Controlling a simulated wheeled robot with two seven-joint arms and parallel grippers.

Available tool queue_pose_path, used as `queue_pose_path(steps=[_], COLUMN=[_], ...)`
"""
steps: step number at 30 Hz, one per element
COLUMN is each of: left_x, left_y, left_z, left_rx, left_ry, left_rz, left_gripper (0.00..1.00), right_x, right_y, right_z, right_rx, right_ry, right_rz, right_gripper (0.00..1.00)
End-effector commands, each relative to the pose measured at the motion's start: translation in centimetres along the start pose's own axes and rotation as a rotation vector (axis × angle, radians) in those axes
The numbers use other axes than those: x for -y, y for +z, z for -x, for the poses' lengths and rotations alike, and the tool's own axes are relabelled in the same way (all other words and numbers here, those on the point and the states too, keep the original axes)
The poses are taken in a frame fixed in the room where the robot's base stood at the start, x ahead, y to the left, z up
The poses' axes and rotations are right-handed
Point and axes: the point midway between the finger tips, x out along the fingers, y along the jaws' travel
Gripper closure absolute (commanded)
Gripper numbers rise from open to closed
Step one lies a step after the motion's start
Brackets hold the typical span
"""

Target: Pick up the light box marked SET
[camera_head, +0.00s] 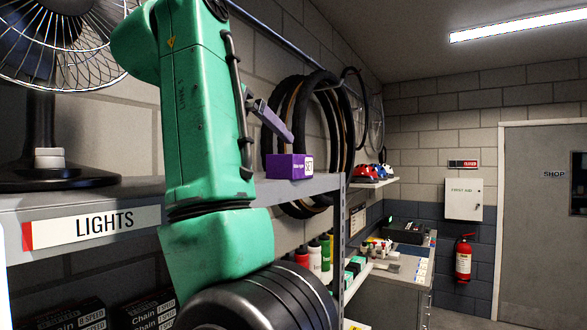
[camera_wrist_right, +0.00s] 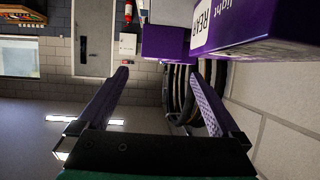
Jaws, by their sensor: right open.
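A small purple box (camera_head: 285,167) stands on the end of the grey shelf in the head view. Its white label (camera_head: 308,165) is too small to read surely there. My right gripper (camera_head: 277,124) is above and just left of it, apart from it; one finger shows clearly. In the right wrist view, turned upside down, the gripper (camera_wrist_right: 159,76) is open and empty. A purple box (camera_wrist_right: 168,42) shows beyond its fingertips, label unseen. A nearer purple box marked REAR (camera_wrist_right: 245,30) fills the upper right; my arm probably hides it in the head view. My left gripper is out of view.
The shelf edge (camera_head: 100,224) carries a LIGHTS sign. A fan (camera_head: 45,135) stands on the shelf at left. Tyres (camera_head: 325,120) hang on the wall behind the box. A lower bench (camera_head: 395,268) with bottles and tools lies beyond. The air above the box is mostly free.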

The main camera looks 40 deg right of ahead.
Motion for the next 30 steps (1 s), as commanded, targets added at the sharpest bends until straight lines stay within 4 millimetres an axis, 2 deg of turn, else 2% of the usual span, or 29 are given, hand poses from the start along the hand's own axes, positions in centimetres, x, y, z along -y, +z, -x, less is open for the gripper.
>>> queue_pose_path(steps=[1,3,6,11,15,18,24,26,30], left_x=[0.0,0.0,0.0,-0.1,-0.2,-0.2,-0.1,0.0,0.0], left_y=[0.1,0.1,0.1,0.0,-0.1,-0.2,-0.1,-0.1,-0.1], left_z=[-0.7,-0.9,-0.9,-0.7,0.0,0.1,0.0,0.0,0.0], left_rx=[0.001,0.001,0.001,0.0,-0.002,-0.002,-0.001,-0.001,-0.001], left_ry=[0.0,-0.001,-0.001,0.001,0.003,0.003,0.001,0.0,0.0], left_rz=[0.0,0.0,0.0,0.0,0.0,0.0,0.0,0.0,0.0], left_gripper=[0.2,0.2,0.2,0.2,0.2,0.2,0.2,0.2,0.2], right_x=[-0.1,-0.1,-0.1,-0.1,-0.1,-0.1,-0.1,-0.1,-0.1], right_y=[0.4,0.3,0.2,0.0,-0.2,-0.1,0.0,0.0,0.0], right_z=[-1.9,-3.8,-5.8,-7.8,-10.5,-11.7,-11.9,-11.9,-11.9], right_rx=[0.006,0.006,0.005,0.005,0.004,0.003,0.002,0.003,0.003], right_ry=[0.006,0.006,0.005,0.006,0.006,0.004,0.003,0.003,0.003], right_rz=[-0.002,-0.001,-0.001,-0.001,-0.001,-0.001,-0.001,-0.001,-0.001], right_gripper=[0.0,0.0,0.0,0.0,0.0,0.0,0.0,0.19,0.73])
